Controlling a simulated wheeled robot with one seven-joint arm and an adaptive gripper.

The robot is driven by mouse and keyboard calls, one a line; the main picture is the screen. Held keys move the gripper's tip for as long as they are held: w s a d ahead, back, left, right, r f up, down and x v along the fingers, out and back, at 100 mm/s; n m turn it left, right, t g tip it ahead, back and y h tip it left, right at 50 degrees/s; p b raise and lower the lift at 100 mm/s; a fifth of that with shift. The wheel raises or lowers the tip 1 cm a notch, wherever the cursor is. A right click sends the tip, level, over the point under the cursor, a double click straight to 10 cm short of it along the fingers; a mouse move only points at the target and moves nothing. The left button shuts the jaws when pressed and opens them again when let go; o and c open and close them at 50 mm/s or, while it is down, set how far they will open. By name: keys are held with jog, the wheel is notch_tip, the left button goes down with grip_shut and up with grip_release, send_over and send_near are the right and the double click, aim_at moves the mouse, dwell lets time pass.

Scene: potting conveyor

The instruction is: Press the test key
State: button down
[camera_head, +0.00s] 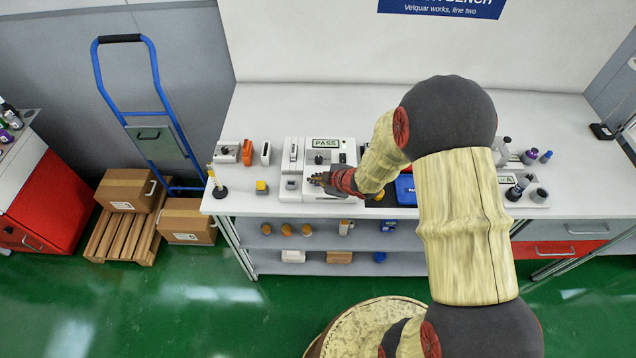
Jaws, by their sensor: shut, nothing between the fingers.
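A white test device (293,170) sits on the bench, left of centre. Its small screen (326,143) reads PASS. Below the screen is a dark round part on a light panel. My gripper (314,180) is shut and empty over the front part of the device, with its fingers pointing left. Whether the fingertips touch the device or hover above it, I cannot tell. I cannot make out the test key for sure; my gripper and wrist cover part of the device's front.
The white bench (560,120) has small items left of the device, including an orange part (247,152) and a yellow-topped bottle (218,184). A blue case (405,190) is partly behind my arm. Dark and purple parts stand at right. A blue hand truck (150,95) and boxes stand left.

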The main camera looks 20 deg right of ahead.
dwell(0.4)
jog(key=shift+r+p, duration=0.7)
jog(key=shift+r, duration=0.05)
notch_tip(320, 180, up, 5)
jog(key=p, duration=0.4)
jog(key=shift+r, duration=0.1)
dwell(0.7)
